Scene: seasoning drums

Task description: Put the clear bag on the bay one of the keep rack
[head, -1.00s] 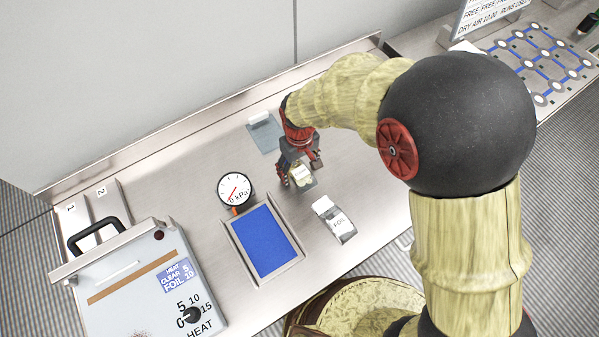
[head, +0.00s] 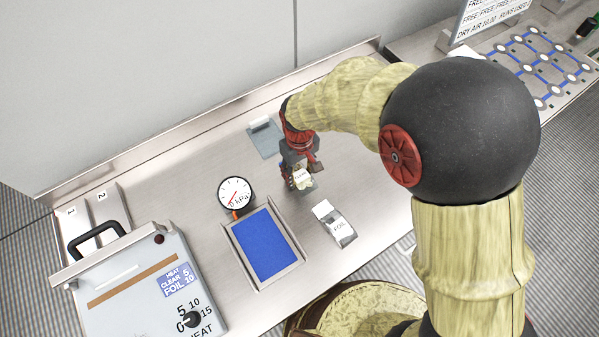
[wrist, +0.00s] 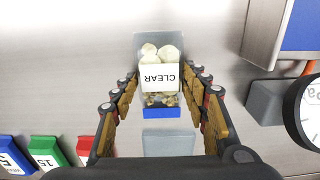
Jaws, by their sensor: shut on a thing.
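The clear bag (head: 303,181) has a white CLEAR label and pale round contents. In the wrist view the bag (wrist: 161,52) stands between the fingers, its label upside down and a blue band at its lower end. My gripper (head: 301,177) is shut on it over the middle of the bench; it also shows in the wrist view (wrist: 160,95). I cannot tell whether the bag touches the bench. Two narrow grey bays, bay one (head: 74,222) marked 1 and a second marked 2, lie at the far left and look like the keep rack. The sealer partly hides them.
A sealer (head: 130,290) with a raised black handle stands at the front left. A gauge (head: 236,194) and a blue-bottomed tray (head: 300,263) lie between it and my gripper. A FOIL pouch (head: 335,224) lies right of the tray. A grey plate (head: 262,145) lies behind my gripper.

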